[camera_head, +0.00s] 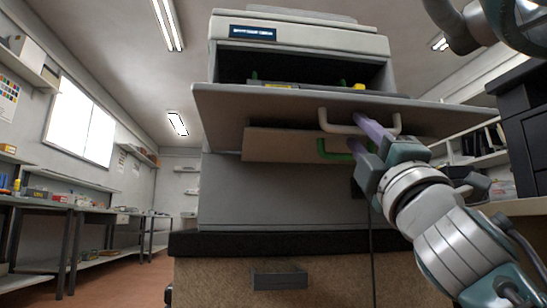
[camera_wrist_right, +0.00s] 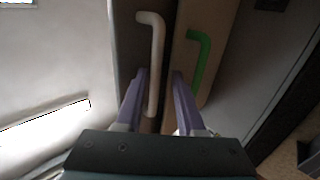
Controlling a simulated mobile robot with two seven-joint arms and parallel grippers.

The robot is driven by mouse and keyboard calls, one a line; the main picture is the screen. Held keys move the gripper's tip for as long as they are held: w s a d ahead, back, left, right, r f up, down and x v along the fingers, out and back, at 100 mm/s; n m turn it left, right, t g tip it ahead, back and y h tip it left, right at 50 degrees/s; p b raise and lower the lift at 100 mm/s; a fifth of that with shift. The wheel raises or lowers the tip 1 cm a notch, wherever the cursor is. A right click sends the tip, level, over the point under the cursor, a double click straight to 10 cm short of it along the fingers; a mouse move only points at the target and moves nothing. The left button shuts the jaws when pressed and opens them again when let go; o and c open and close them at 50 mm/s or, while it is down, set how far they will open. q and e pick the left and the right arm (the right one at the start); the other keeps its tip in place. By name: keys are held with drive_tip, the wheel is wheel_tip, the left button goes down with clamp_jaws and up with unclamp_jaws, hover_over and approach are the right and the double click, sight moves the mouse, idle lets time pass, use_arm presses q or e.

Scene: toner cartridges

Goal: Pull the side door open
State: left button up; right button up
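A grey printer (camera_head: 300,45) stands on a cabinet. A wide front panel (camera_head: 255,108) sticks out, lowered, with a white handle (camera_head: 330,124), also in the right wrist view (camera_wrist_right: 154,50). Below it is a smaller brown panel (camera_head: 285,146) with a green handle (camera_head: 328,152), also in the wrist view (camera_wrist_right: 196,65). I cannot tell which panel is the side door. My right gripper (camera_head: 357,132) is at the handles, its purple fingers apart. In the wrist view (camera_wrist_right: 159,73) the white handle's lower end lies between the fingers; contact is unclear. The green handle is beyond the right finger. My left gripper is out of view.
A yellow-and-green piece (camera_head: 358,87) shows in the printer's opening. The cabinet below has a dark drawer pull (camera_head: 279,277). A dark cabinet (camera_head: 525,125) stands close at right. Benches (camera_head: 75,205) line the left wall, with open floor before them.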

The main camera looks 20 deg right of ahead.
drive_tip(key=shift+s+a+r, duration=0.1)
drive_tip(key=shift+s, duration=0.05)
drive_tip(key=b+v, duration=0.2)
drive_tip(key=v, duration=0.8)
idle(0.3)
